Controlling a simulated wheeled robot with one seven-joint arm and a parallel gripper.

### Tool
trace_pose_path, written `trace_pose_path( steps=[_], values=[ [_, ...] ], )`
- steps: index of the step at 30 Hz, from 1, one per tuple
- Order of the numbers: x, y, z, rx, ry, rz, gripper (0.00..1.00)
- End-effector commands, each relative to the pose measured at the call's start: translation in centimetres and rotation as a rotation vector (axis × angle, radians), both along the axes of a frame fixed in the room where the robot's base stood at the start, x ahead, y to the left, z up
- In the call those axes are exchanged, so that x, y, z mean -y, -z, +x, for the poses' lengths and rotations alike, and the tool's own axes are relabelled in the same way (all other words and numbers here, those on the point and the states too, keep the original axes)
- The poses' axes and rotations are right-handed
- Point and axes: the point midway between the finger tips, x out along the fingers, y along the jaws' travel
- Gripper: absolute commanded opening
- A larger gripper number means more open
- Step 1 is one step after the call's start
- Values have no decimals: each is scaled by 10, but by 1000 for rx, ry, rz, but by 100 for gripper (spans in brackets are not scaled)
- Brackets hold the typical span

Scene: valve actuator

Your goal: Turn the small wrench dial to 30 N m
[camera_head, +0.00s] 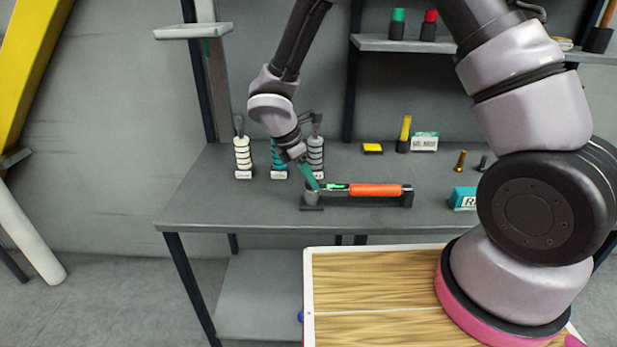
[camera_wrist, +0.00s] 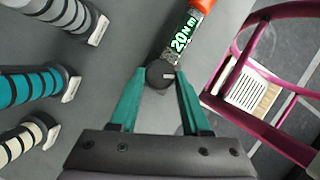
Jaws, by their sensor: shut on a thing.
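The small wrench lies across the workbench, with an orange handle (camera_head: 375,190) pointing right and its end resting in a dark stand (camera_head: 408,198). In the wrist view its display (camera_wrist: 183,40) reads 20 N m in green. A dark round dial (camera_wrist: 160,75) with a pale mark sits at the near end of the wrench. My gripper (camera_head: 315,186) comes down on the wrench's left end in the head view. In the wrist view the teal fingers of my gripper (camera_wrist: 161,74) are shut on the dial, one on each side. The fingers partly hide the dial in the head view.
White (camera_head: 242,155), teal (camera_head: 277,156) and grey (camera_head: 316,155) ringed stacks with labels stand close behind and left of my gripper. A teal box (camera_head: 463,198) and a brass bolt (camera_head: 460,161) stand to the right. The bench (camera_head: 235,208) is clear at front left.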

Motion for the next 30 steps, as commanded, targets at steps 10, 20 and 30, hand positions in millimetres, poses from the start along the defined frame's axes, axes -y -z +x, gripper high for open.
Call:
trace_pose_path(
  steps=[10, 20, 30],
  values=[
    [-1, 0, 4, 1, 278, 1, 0],
    [-1, -1, 7, 1, 588, 1, 0],
    [0, 0, 9, 0, 838, 1, 0]
  ],
)
